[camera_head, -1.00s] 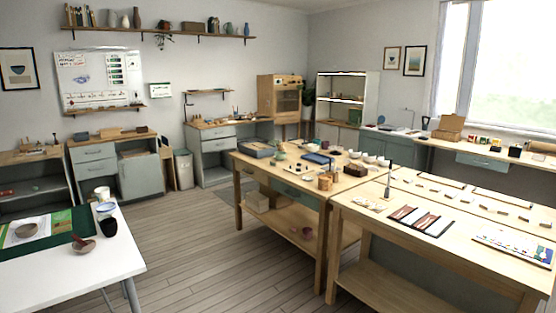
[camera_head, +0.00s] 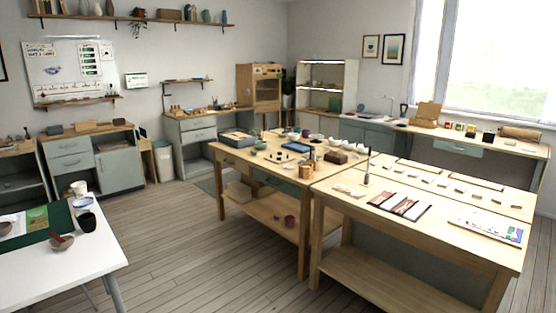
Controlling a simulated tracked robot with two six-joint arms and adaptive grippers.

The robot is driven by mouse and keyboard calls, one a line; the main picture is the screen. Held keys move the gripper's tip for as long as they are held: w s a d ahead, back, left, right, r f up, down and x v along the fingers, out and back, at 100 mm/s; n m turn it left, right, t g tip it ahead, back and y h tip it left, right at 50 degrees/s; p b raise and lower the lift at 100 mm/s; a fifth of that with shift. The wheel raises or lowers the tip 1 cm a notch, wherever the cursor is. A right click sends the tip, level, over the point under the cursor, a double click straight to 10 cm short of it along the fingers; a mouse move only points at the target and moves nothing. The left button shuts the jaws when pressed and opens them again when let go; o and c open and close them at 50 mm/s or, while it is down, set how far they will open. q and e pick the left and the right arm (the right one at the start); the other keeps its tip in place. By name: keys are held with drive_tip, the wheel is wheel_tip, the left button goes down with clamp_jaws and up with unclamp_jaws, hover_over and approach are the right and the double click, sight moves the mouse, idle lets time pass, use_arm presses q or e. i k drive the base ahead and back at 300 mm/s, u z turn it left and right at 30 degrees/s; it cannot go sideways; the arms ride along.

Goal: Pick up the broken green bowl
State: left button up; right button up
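A small green bowl (camera_head: 260,144) sits on the wooden worktable (camera_head: 232,158) in the middle of the room, near its left end. It is too small to tell whether it is broken. Several pale bowls (camera_head: 316,137) stand farther right on the same table. Neither of my grippers is in view.
A second wooden table (camera_head: 440,240) with strips and sheets adjoins at the right. A white table (camera_head: 70,265) with cups stands at the lower left. The wooden floor (camera_head: 180,240) between is clear.

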sight(261, 145)
drive_tip(key=u, duration=0.1)
drive_tip(key=i, duration=0.8)
drive_tip(key=u, duration=0.35)
drive_tip(key=i, duration=1.45)
drive_tip(key=u, duration=0.25)
drive_tip(key=i, duration=1.4)
drive_tip(key=z, duration=0.45)
drive_tip(key=i, duration=1.85)
drive_tip(key=z, duration=0.35)
